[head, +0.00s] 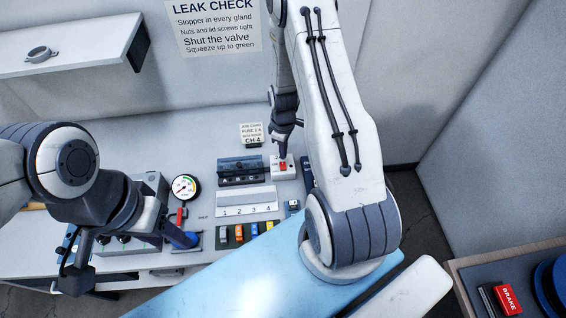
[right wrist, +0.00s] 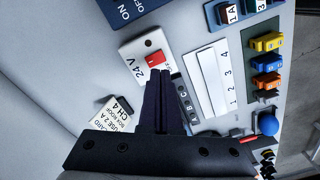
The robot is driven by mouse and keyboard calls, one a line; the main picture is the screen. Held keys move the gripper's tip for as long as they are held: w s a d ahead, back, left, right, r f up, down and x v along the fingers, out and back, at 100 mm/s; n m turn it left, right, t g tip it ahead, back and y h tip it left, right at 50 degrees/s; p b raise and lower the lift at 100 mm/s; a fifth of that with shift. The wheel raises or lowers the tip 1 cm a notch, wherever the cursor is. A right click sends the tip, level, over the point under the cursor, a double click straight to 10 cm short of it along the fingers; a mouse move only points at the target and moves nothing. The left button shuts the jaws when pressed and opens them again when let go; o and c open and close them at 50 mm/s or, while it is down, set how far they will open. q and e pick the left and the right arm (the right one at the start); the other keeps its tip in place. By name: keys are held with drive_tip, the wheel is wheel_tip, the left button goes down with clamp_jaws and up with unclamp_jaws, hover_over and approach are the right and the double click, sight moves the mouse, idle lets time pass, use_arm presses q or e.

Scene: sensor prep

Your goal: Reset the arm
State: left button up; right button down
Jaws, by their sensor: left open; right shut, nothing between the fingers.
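My right gripper (head: 283,154) reaches down to the white 24 V box (head: 276,174) with the red switch (head: 283,166). It is shut with nothing between its fingers. In the right wrist view its closed fingertips (right wrist: 155,75) are just beside the red switch (right wrist: 155,58) on the 24 V box (right wrist: 133,50); I cannot tell whether they touch. My left gripper (head: 163,228) is open at the left, close to a blue bulb (head: 182,239). I cannot tell whether its fingers are around the bulb.
A pressure gauge (head: 185,187) stands left of a dark clear-lidded block (head: 241,170). A numbered white plate (head: 247,202) and several coloured pieces (head: 246,232) lie nearer. A CH 4 card (head: 252,134) stands behind. A shelf (head: 80,52) juts out upper left. A red BRAKE block (head: 508,299) is lower right.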

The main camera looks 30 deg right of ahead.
drive_tip(key=shift+r, duration=0.25)
idle(0.3)
drive_tip(key=s+a+r+b, duration=0.2)
drive_tip(key=a+r, duration=0.4)
drive_tip(key=a, duration=0.3)
drive_tip(key=s+a+r+b, duration=0.2)
drive_tip(key=a+r+b, duration=0.1)
drive_tip(key=a+r, duration=0.5)
drive_tip(key=s+a+r+b, duration=0.1)
drive_tip(key=s+a, duration=0.3)
drive_tip(key=s, duration=0.4)
drive_tip(key=s+a+r+y+b, duration=0.1)
drive_tip(key=s+a+r, duration=0.3)
drive_tip(key=s, duration=0.5)
drive_tip(key=shift+a+b, duration=0.25)
drive_tip(key=shift+b, duration=0.2)
